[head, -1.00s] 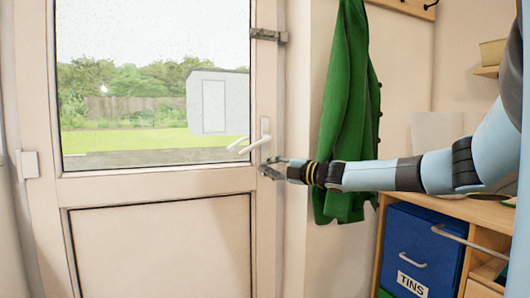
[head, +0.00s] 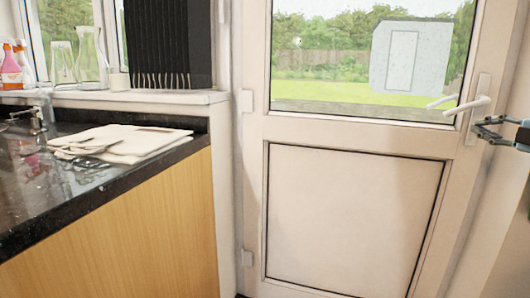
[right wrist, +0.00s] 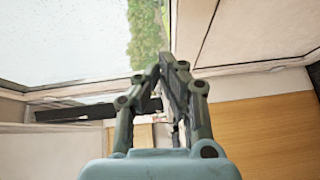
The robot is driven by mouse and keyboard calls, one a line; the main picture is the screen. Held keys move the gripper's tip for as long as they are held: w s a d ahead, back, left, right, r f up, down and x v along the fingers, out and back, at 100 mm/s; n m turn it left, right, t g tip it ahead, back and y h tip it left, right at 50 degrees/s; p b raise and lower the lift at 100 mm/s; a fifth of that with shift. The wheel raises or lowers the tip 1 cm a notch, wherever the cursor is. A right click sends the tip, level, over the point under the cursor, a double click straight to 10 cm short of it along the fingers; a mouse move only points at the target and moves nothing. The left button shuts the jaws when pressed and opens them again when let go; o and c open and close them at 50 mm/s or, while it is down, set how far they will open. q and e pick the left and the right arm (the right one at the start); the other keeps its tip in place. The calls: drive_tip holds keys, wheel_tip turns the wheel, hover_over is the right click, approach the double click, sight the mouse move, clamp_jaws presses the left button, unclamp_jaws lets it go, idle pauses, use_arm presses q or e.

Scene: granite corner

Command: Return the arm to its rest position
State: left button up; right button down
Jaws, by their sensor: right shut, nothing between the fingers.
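My right gripper (head: 492,130) is at the right edge of the head view, beside the white door handle (head: 468,108). Its fingers are together with nothing between them, and most of its arm is out of the picture. In the right wrist view the gripper (right wrist: 172,72) shows from behind, with its fingers closed. The head view does not settle whether the fingertips touch the handle. The white door (head: 350,215) with its glass pane looks closed. My left gripper is not in view.
Bottles and glass jugs (head: 90,52) stand on the window sill (head: 140,98). A dark cloth (head: 168,40) hangs at the window. The space before the door looks clear.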

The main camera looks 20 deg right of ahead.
drive_tip(key=s+a+f+m+g, duration=0.3)
drive_tip(key=s+a+f, duration=0.2)
drive_tip(key=a+f, duration=0.55)
drive_tip(key=s+a+f+m+g, duration=0.25)
drive_tip(key=s+a+f, duration=0.4)
drive_tip(key=f, duration=0.75)
drive_tip(key=s+a+f+m+g, duration=0.1)
drive_tip(key=s+a+f+g, duration=0.15)
drive_tip(key=a, duration=0.25)
drive_tip(key=s+a+f+m+g, duration=0.1)
drive_tip(key=s+a+f+m, duration=0.15)
drive_tip(key=a, duration=0.35)
drive_tip(key=s+a+r+m+g+h, duration=0.1)
drive_tip(key=s+a+r+m+g, duration=0.1)
drive_tip(key=s+a+m+g, duration=0.3)
drive_tip(key=s+a+r+m, duration=0.15)
drive_tip(key=s+a, duration=0.25)
drive_tip(key=s, duration=0.4)
drive_tip(key=s+d+f+m+g, duration=0.1)
drive_tip(key=s+f, duration=0.1)
drive_tip(key=f, duration=1.1)
drive_tip(key=s+d+f+g, duration=0.1)
drive_tip(key=d+f, duration=0.1)
drive_tip(key=f, duration=1)
drive_tip(key=s+f+g, duration=0.1)
drive_tip(key=s+f, duration=1.5)
drive_tip(key=s, duration=0.3)
drive_tip(key=shift+s+d, duration=0.2)
drive_tip(key=shift+d, duration=0.1)
